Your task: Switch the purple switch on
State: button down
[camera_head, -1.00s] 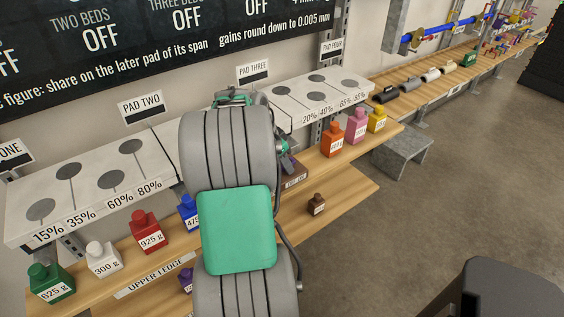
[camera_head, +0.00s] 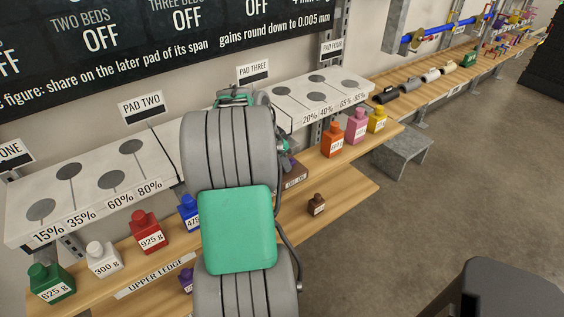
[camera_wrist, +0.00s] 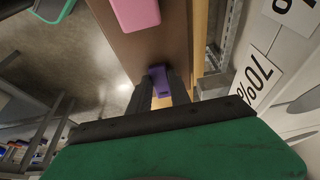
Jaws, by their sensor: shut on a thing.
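In the head view my own arm hides most of the gripper, and only a little purple shows beside the arm, above a brown labelled block (camera_head: 296,176). I cannot tell whether the switch is on or off.
A pink block (camera_wrist: 136,12) lies close beyond the fingers. Coloured weights, such as the red one (camera_head: 148,232) and orange one (camera_head: 332,140), stand along the upper ledge (camera_head: 150,278). Open floor lies to the right.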

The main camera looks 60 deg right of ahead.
jog(key=shift+s+d+r+t+y, duration=0.2)
jog(key=shift+d+t+y, duration=0.25)
jog(key=shift+y, duration=0.45)
jog(key=shift+t+y+p, duration=0.6)
jog(key=shift+t+y, duration=0.05)
jog(key=shift+y, duration=0.55)
jog(key=c, duration=1.2)
grip_release()
notch_tip(320, 180, up, 8)
